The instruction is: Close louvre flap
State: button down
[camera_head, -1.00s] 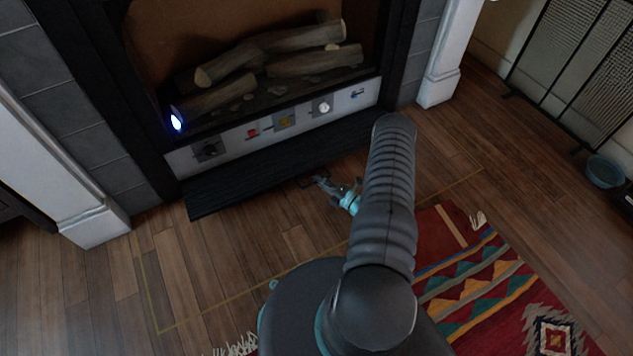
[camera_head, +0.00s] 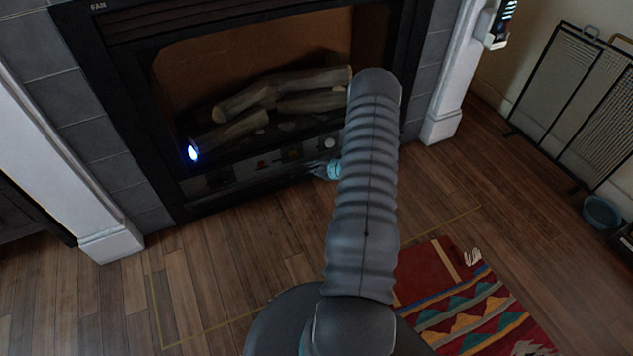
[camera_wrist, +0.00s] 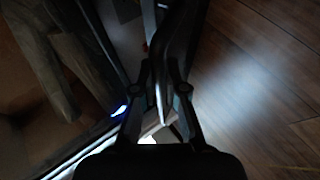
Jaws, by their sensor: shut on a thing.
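The dark louvre flap (camera_head: 250,185) runs along the bottom of the fireplace. It is swung up close in front of the control panel (camera_head: 278,163), which looks dim, with its knobs still faintly showing. Whether any gap is left between flap and frame I cannot tell. My gripper (camera_head: 318,168) is at the flap's right part, half hidden behind my arm. In the wrist view my gripper (camera_wrist: 160,82) has its fingers shut about a dark curved bar (camera_wrist: 178,45), which seems to be part of the flap. The right end of the flap is hidden by my arm.
Logs (camera_head: 270,95) and a small blue-white flame (camera_head: 193,153) are inside the fireplace. A patterned rug (camera_head: 455,295) lies on the floor at lower right. A mesh screen (camera_head: 570,85) and a blue bowl (camera_head: 601,212) stand at the right. Bare floor lies in front.

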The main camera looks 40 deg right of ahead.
jog(key=w+r, duration=0.1)
jog(key=w, duration=0.1)
jog(key=w+r, duration=0.1)
jog(key=w, duration=0.1)
jog(key=w+d+r, duration=0.1)
jog(key=w, duration=0.1)
jog(key=shift+d+r+b, duration=0.1)
jog(key=shift+b, duration=0.2)
jog(key=shift+w+d+r, duration=0.15)
jog(key=shift+w, duration=0.4)
jog(key=shift+w+d+r, duration=0.1)
jog(key=shift+w+r, duration=0.05)
jog(key=shift+w, duration=0.35)
jog(key=c, duration=1.2)
grip_release()
jog(key=v, duration=1.2)
